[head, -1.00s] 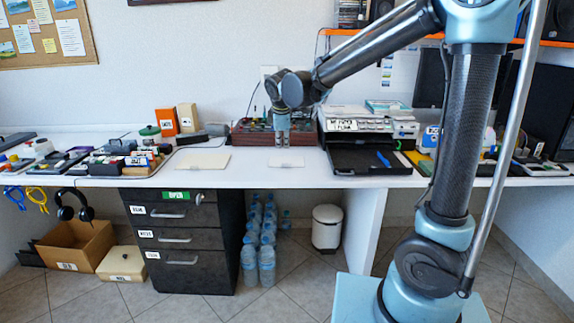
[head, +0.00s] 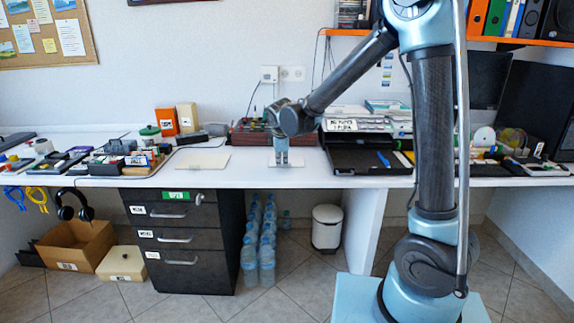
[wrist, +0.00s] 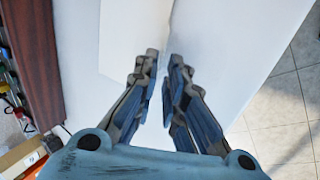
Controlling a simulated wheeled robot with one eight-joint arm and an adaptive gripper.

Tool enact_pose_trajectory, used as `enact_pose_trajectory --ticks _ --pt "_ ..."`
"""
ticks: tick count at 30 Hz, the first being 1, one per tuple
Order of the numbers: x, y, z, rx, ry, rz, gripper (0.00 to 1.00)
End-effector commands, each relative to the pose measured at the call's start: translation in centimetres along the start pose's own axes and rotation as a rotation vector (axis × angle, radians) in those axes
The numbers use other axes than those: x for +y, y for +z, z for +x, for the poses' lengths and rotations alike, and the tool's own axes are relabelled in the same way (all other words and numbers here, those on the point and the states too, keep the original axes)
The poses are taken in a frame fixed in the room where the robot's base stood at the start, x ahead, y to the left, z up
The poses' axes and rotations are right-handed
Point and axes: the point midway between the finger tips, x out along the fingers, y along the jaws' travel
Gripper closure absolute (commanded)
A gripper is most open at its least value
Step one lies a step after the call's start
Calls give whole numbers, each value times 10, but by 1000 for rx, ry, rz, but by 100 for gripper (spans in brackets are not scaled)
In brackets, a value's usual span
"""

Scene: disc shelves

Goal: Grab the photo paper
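A small flat white sheet (head: 298,161), which appears to be the photo paper, lies on the white desk (head: 235,174) in front of the dark red box. My gripper (head: 282,163) points straight down over this sheet, with its fingertips at or very near its surface. The wrist view shows a pale greyish sheet (wrist: 133,28) beyond and beside the fingertips. Contact with the sheet cannot be told.
The dark red box (head: 248,138) stands close behind my gripper. A black tray (head: 350,160) lies to the right, and a cream flat pad (head: 203,161) to the left. Several small items crowd the desk's left end. The desk's front edge is near.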

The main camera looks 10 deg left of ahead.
Motion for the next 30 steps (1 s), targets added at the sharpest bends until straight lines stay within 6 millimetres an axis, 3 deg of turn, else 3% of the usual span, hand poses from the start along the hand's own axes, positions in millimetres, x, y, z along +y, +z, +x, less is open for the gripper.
enact_pose_trajectory --ticks 8,15,17,30 --pt "0 0 20 0 0 1 89" --pt "0 1 21 0 0 1 89" --pt "0 1 21 0 0 1 100" --pt "2 1 18 0 0 1 100"
